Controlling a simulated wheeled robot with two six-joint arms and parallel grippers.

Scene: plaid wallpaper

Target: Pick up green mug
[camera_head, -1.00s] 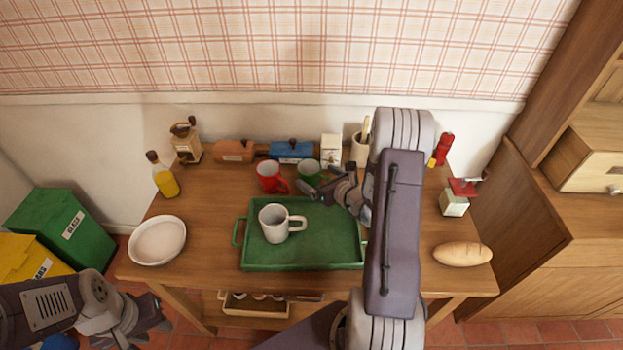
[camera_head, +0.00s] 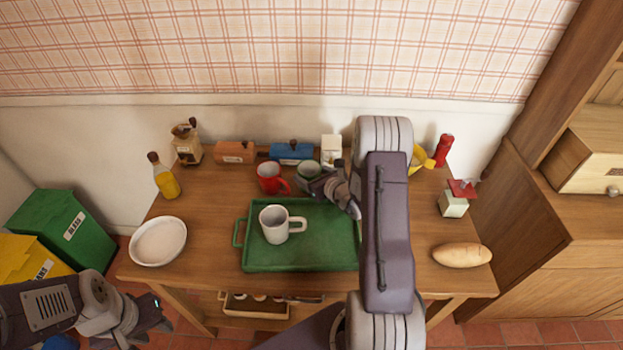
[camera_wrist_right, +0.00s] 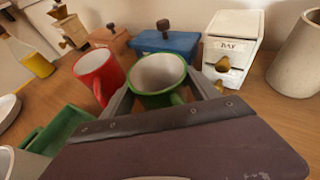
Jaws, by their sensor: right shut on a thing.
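The green mug (camera_head: 306,171) stands at the back of the table, just behind the tray, partly hidden by my right gripper in the head view. In the right wrist view the green mug (camera_wrist_right: 157,80) shows its pale inside, with its handle towards the gripper. My right gripper (camera_head: 318,183) is shut on the mug, and in the right wrist view its fingers (camera_wrist_right: 160,93) lie on either side of it. The mug appears upright. My left gripper (camera_head: 160,315) hangs at the lower left, away from the table; its jaw opening is unclear.
A red mug (camera_head: 269,178) stands close to the left. A white mug (camera_head: 274,226) stands on the green tray (camera_head: 300,262). Behind are an orange box (camera_head: 234,152), a blue box (camera_head: 291,152) and a white box (camera_head: 331,150). A bread loaf (camera_head: 462,255) lies right.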

